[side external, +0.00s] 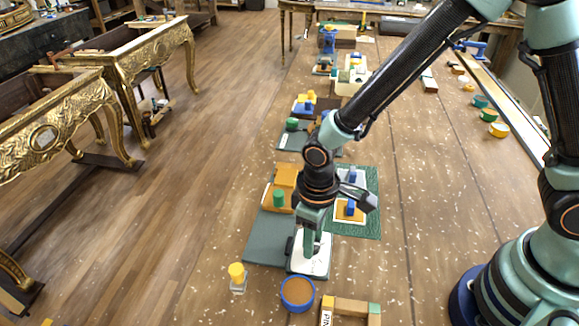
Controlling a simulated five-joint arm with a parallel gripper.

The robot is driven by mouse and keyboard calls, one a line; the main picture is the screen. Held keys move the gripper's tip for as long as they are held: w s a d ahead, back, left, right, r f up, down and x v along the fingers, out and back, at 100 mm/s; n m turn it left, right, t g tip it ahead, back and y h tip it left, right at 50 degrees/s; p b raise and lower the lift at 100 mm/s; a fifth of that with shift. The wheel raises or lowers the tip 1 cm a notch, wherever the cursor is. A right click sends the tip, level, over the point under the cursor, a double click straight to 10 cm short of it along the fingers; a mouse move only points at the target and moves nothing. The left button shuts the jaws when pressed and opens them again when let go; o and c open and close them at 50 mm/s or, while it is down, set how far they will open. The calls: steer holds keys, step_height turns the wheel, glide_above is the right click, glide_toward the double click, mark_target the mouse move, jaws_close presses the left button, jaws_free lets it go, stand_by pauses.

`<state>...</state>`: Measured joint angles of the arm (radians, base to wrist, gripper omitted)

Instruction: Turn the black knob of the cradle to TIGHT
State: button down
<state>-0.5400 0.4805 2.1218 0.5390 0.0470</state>
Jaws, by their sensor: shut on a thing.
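My gripper (312,246) points down over a white plate (316,267) near the front of the bench, which seems to be part of the cradle. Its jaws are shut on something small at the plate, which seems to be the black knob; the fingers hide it. A small dark part (290,246) shows at the plate's left edge. No TIGHT mark can be read at this size, and the knob's angle cannot be told.
A grey-green mat (262,240) and an orange block with a green cylinder (279,198) lie left of my gripper. A blue-rimmed bowl (297,307) and a yellow-topped peg (237,275) stand in front. A green mat (372,215) lies behind right. The bench's right middle is clear.

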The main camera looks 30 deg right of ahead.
steer(key=m, duration=0.4)
steer(key=shift+m, duration=2.2)
steer(key=shift+c, duration=2.3)
jaws_free()
step_height(320, 180, up, 12)
